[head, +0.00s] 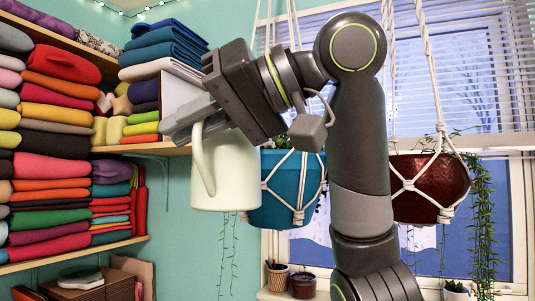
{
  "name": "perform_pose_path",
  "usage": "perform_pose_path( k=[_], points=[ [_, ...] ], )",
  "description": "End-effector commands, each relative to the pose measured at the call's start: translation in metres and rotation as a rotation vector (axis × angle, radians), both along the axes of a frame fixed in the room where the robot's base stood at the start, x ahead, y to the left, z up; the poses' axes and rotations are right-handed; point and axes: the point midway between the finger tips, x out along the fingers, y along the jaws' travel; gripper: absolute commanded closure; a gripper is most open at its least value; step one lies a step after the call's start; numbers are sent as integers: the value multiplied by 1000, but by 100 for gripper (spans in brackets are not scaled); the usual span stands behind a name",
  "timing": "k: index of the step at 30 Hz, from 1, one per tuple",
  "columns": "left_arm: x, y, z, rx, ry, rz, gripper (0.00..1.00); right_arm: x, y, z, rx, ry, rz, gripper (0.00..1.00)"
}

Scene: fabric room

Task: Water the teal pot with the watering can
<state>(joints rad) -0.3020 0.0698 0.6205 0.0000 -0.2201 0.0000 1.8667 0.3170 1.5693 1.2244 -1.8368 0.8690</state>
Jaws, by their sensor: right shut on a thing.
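The pale cream watering can (232,168) hangs in the head view left of centre. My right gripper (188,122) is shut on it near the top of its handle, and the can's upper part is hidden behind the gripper. Its spout is not visible. The teal pot (285,185) hangs in a white rope hanger just right of the can and looks farther back. The can overlaps the pot's left edge in the picture; I cannot tell whether they touch. My arm and gripper hide part of the pot's plant. My left gripper is not in view.
A red-brown pot (432,188) hangs on the right with trailing plants, behind my arm. Shelves of folded fabric (60,130) fill the left side. Small pots (303,284) stand on the windowsill below. A window with blinds (470,75) is behind.

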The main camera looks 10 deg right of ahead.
Motion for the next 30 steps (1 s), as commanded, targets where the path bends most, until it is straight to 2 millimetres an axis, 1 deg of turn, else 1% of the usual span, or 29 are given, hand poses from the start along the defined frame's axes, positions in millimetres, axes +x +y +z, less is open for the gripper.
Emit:
perform_pose_path(
  k=[2, 8, 14, 15, 23, 27, 30],
  points=[
    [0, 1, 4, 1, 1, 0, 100, 1, -1, 5, 8, 13, -2, 100],
    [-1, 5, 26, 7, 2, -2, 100, 6, -4, 27, 40, 82, -8, 100],
    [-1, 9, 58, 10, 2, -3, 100, 16, -10, 61, 90, 188, -11, 100],
    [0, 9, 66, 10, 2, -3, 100, 21, -11, 68, 103, 215, -12, 100],
    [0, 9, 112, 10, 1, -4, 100, 44, -22, 113, 176, 371, -12, 100],
    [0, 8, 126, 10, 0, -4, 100, 55, -27, 125, 206, 435, -12, 100],
    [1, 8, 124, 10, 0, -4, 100, 58, -28, 123, 212, 448, -11, 100]
  ],
)
